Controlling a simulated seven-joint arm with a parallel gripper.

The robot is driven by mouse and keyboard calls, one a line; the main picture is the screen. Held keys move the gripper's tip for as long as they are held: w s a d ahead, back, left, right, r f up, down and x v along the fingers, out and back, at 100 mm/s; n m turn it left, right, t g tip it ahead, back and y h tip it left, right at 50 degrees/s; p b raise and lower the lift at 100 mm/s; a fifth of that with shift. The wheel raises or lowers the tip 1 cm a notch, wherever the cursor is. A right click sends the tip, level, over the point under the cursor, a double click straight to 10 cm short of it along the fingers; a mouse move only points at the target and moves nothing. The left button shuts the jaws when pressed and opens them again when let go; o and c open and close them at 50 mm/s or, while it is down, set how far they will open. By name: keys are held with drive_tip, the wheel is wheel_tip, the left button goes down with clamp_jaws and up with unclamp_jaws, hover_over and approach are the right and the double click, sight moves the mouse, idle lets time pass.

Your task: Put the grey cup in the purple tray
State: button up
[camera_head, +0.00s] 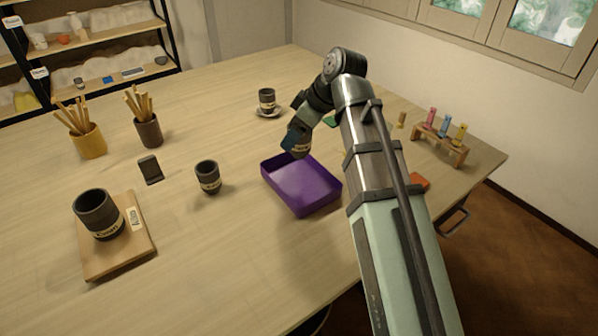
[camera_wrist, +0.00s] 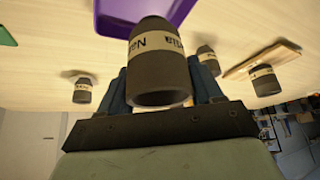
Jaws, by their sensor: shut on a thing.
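My gripper (camera_head: 298,142) is shut on a dark grey cup with a cream lettered band. The cup (camera_wrist: 157,70) fills the middle of the wrist view between the two fingers, its mouth toward the camera. In the head view the held cup (camera_head: 302,149) is mostly hidden by my gripper, at the far edge of the purple tray. The purple tray (camera_head: 302,186) is a shallow open box and looks empty. Part of it shows beyond the cup in the wrist view (camera_wrist: 112,24). The exact height of the cup over the tray is unclear.
Similar cups stand left of the tray (camera_head: 207,180), on a saucer behind (camera_head: 267,98), and on a wooden board (camera_head: 120,262). A phone stand (camera_head: 150,170) and two tool pots (camera_head: 88,142) are at left. A vial rack (camera_head: 440,148) stands right.

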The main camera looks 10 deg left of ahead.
drive_tip(key=shift+f, duration=5)
drive_tip(key=shift+f, duration=0.15)
drive_tip(key=o, duration=1.2)
drive_tip(key=shift+c, duration=0.2)
drive_tip(key=v, duration=1.2)
